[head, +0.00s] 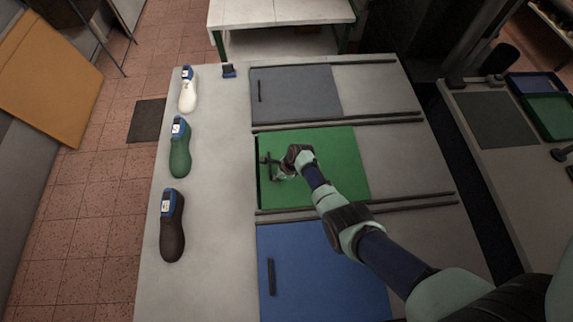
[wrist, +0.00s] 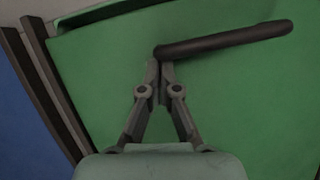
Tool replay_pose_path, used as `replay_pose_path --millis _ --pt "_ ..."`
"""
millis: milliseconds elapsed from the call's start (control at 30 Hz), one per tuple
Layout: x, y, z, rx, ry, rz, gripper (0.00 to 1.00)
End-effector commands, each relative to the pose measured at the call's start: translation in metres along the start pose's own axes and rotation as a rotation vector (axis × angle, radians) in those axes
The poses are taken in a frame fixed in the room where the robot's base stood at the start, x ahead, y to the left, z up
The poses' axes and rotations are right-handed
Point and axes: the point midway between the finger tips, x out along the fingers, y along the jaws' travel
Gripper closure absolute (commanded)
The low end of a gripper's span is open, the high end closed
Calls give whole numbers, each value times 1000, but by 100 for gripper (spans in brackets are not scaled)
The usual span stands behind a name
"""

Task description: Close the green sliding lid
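The green sliding lid (head: 335,165) lies in the middle row of the table between dark rails. A thin dark strip shows along its left edge in the head view. Its dark bar handle (wrist: 225,40) is near that left edge and fills the upper right of the wrist view. My gripper (head: 272,165) is over the lid at the handle. In the wrist view my gripper (wrist: 160,65) has its fingertips close together at the left end of the handle. I cannot tell whether they pinch the handle or only touch beside it.
A grey lid (head: 305,93) lies behind and a blue lid (head: 310,270) in front, each with a handle. White (head: 188,95), green (head: 180,155) and dark brown (head: 172,235) shoe lasts lie in a column on the left. Dark rails (head: 410,203) run between the lids.

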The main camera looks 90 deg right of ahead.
Motion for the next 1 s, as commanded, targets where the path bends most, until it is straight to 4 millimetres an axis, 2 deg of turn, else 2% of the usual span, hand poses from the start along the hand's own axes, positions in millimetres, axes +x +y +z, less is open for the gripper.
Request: replay_pose_path --millis 233,767,867,1000 --pt "8 0 19 15 0 -7 100" --pt "9 0 24 18 -2 -7 100" --pt "4 0 24 17 -4 -8 100" --pt "-12 -1 24 16 -5 -12 100"
